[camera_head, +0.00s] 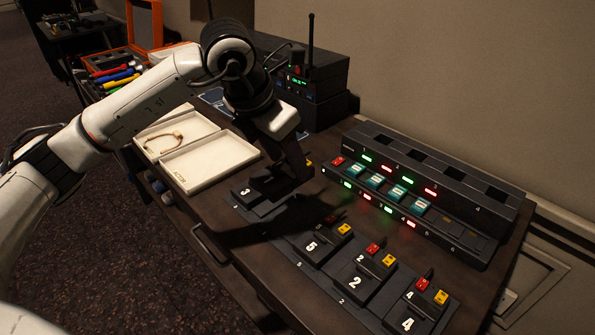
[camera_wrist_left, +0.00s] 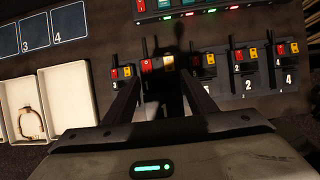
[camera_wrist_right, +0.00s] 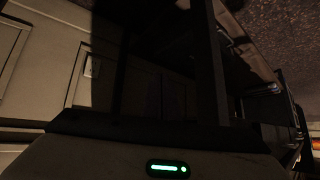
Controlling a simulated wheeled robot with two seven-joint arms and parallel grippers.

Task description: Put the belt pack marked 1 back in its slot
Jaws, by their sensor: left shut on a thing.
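My left gripper (camera_head: 287,186) is shut on a belt pack (camera_wrist_left: 158,66) with a red and a yellow part on top. Packs marked 2 (camera_head: 356,282) and 4 (camera_head: 408,322) stand farther right. My right gripper (camera_wrist_right: 168,40) is open and empty, away from the desk row.
A black charger (camera_head: 468,246) with teal batteries and red and green lights stands behind the packs. An open pale box (camera_head: 205,165) lies to the left. A black radio unit with an antenna (camera_head: 318,75) stands at the back.

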